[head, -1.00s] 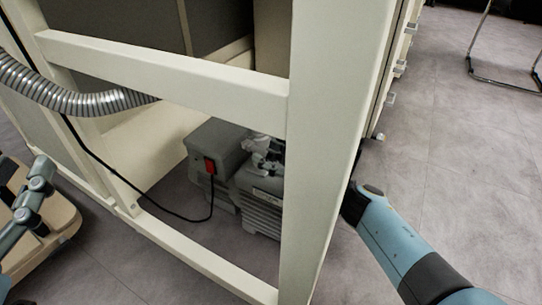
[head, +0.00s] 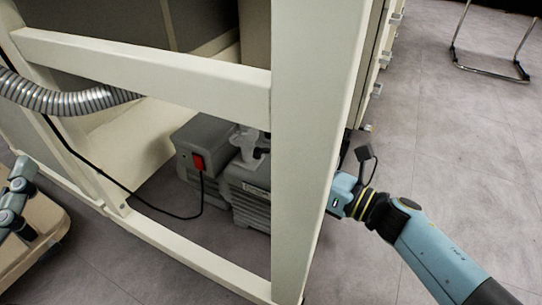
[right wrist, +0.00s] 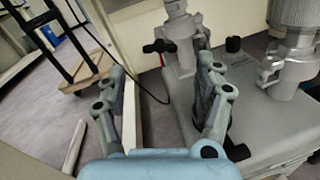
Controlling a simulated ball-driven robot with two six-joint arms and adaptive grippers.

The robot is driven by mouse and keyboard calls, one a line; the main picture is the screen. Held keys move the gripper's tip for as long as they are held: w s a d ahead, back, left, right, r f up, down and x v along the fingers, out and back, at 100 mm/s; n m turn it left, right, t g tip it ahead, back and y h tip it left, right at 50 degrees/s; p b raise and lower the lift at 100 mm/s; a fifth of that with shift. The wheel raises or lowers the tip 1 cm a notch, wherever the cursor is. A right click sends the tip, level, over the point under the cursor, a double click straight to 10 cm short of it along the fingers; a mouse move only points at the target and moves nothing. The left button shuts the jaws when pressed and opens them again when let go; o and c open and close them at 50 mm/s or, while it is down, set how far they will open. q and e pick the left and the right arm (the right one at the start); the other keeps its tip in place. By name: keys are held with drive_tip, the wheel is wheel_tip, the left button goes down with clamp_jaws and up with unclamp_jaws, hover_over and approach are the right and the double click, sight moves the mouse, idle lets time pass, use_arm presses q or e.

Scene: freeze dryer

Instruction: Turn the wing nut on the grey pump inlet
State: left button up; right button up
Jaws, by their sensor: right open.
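The grey pump (head: 248,190) stands on the floor inside the cream frame, partly hidden by its front post. Its pale inlet (head: 244,142) rises from the top, with a small dark piece (head: 262,152) at its side. In the right wrist view the inlet (right wrist: 180,30) stands beyond my right gripper (right wrist: 161,66), whose two fingers are spread and empty. A black-tipped piece (right wrist: 158,47), possibly the wing nut, sticks out left of the inlet, between the fingers in the picture. In the head view the post hides my right fingers. Part of my left gripper (head: 20,198) shows at the left edge.
The cream post (head: 310,150) and crossbar (head: 150,65) bound the pump's bay. A ribbed hose (head: 65,100) and a black cable (head: 130,190) run at the left. A second clamped fitting (right wrist: 290,60) stands right of the inlet. A wooden dolly (head: 40,235) is at the left.

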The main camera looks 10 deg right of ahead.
drive_tip(key=shift+v, duration=1.75)
